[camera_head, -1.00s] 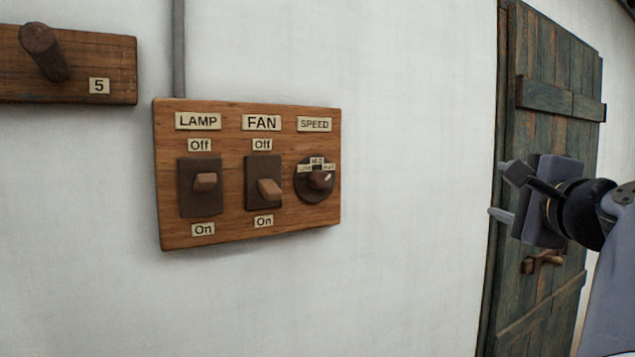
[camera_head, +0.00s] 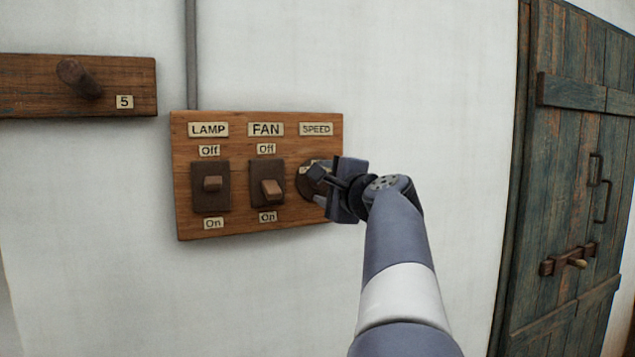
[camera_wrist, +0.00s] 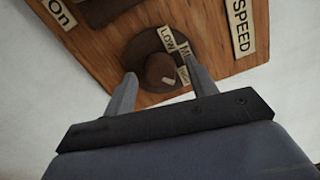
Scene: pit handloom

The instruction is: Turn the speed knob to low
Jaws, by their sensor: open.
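The speed knob is a dark brown round knob on a disc at the right of the wooden switch board. In the head view my gripper (camera_head: 322,185) covers most of it, and only the left part of its disc (camera_head: 304,182) shows. In the wrist view the knob (camera_wrist: 160,69) sits between the two fingers of my gripper (camera_wrist: 160,70), with visible gaps on both sides. The fingers are open and hold nothing. The LOW label (camera_wrist: 168,39) is clear, and the MED and HIGH labels are partly hidden by a finger. The knob's pale mark (camera_wrist: 168,79) points towards HIGH.
The LAMP switch (camera_head: 212,184) and FAN switch (camera_head: 271,188) stand left of the knob on the board (camera_head: 240,165). A peg rail (camera_head: 30,85) is at upper left, a conduit (camera_head: 190,50) above the board. A wooden door (camera_head: 570,150) is at right, with bare wall between.

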